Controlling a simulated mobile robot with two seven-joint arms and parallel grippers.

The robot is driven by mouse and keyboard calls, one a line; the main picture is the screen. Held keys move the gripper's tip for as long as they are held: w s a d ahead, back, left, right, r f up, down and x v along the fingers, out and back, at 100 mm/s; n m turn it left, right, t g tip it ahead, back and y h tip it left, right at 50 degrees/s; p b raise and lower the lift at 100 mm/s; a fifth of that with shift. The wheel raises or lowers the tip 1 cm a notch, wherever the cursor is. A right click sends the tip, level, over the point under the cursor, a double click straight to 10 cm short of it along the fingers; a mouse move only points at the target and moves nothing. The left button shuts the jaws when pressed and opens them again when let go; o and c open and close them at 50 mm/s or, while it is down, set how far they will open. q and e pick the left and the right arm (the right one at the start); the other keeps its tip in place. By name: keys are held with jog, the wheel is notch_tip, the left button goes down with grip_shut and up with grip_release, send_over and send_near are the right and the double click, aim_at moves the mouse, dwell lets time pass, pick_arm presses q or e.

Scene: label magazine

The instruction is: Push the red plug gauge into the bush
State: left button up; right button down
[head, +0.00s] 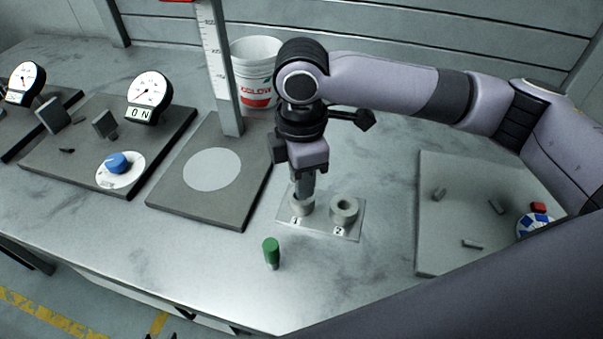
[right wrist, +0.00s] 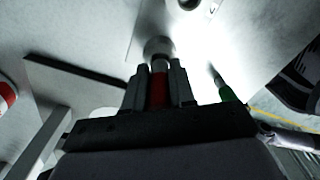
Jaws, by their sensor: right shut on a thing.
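My right gripper (head: 304,190) points down over the bush marked 1 (head: 302,207), on a light plate (head: 320,231). In the right wrist view it is shut on the red plug gauge (right wrist: 159,90), held between its two fingers. The gauge's grey pin end (right wrist: 159,66) points at the mouth of bush 1 (right wrist: 158,46) and lines up with it. I cannot tell whether the tip is inside. In the head view the fingers hide the gauge. The bush marked 2 (head: 343,208) stands to the right, empty. My left gripper is not seen.
A green plug gauge (head: 271,249) stands upright in front of the plate. A grey base with a white disc (head: 212,169) and an upright scale (head: 217,70) are to the left. A bucket (head: 254,75) stands behind. A grey board (head: 455,215) with small parts lies right.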

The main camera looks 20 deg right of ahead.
jog(key=shift+f, duration=0.85)
dwell(0.4)
jog(key=c, duration=0.9)
grip_release()
jog(key=shift+o, duration=0.2)
jog(key=shift+r, duration=3.55)
